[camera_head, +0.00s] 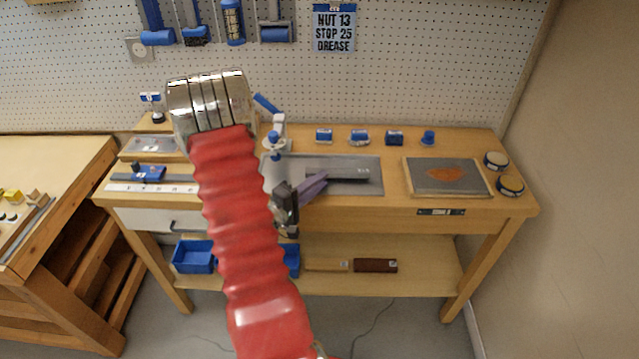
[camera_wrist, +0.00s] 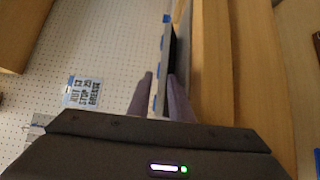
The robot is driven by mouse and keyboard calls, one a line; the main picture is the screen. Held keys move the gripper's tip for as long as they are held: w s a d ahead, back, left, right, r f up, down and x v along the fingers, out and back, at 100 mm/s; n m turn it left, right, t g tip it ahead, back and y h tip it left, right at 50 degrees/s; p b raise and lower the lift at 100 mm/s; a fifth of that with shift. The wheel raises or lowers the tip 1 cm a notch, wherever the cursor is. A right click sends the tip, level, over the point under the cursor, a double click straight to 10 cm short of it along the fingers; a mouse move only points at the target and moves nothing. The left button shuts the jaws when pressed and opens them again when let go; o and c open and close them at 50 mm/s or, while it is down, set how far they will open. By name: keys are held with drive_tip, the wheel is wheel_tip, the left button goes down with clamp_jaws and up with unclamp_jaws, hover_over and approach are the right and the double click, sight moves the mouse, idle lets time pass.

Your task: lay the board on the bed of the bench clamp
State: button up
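My gripper (camera_head: 313,188) has two purple fingers and hangs over the front middle of the wooden bench. In the wrist view its fingers (camera_wrist: 160,75) stand apart, with nothing seen held between them. A long dark bar-shaped piece (camera_head: 345,175) lies on a grey plate (camera_head: 362,162) just beyond the fingertips; it shows dark and edge-on in the wrist view (camera_wrist: 173,48). I cannot tell surely whether these are parts of the bench clamp. No board is plainly recognisable. My arm hides part of the bench's left half.
A blue-and-white jointed stand (camera_head: 278,135) rises behind the plate. A grey tray with a brown patch (camera_head: 446,174) and two round tins (camera_head: 510,186) are at right. A white ruler (camera_head: 150,188) and a blue tool (camera_head: 150,173) lie left. Several small blue items line the back.

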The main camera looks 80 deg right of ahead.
drive_tip(key=v, duration=1.1)
drive_tip(key=shift+w+a, duration=0.2)
idle(0.5)
drive_tip(key=w+a+r+t+y, duration=0.15)
drive_tip(key=w+t, duration=0.25)
drive_tip(key=w, duration=0.4)
drive_tip(key=w+a+r+t+y, duration=0.1)
drive_tip(key=w+a+r+t, duration=0.15)
drive_tip(key=w+t, duration=0.45)
drive_tip(key=w+a+r+t+y, duration=0.1)
drive_tip(key=w+a+t, duration=0.15)
drive_tip(key=w, duration=0.75)
drive_tip(key=w+a+r+n+t+y, duration=0.1)
drive_tip(key=w+a+r+t+y, duration=0.4)
drive_tip(key=a, duration=0.5)
drive_tip(key=a+r+n+y, duration=0.2)
drive_tip(key=a+r+y, duration=0.1)
drive_tip(key=a, duration=0.6)
drive_tip(key=a+r+n+y, duration=0.1)
drive_tip(key=a+r+y, duration=0.2)
drive_tip(key=a, duration=0.7)
drive_tip(key=s+a+r+g, duration=0.1)
drive_tip(key=s+a, duration=0.3)
drive_tip(key=s, duration=0.5)
drive_tip(key=s+a+r+n+g+y, duration=0.1)
drive_tip(key=s+a+g, duration=0.2)
drive_tip(key=s, duration=0.6)
drive_tip(key=shift+s+a+n, duration=0.2)
drive_tip(key=shift+a+n, duration=0.1)
drive_tip(key=shift+a, duration=0.2)
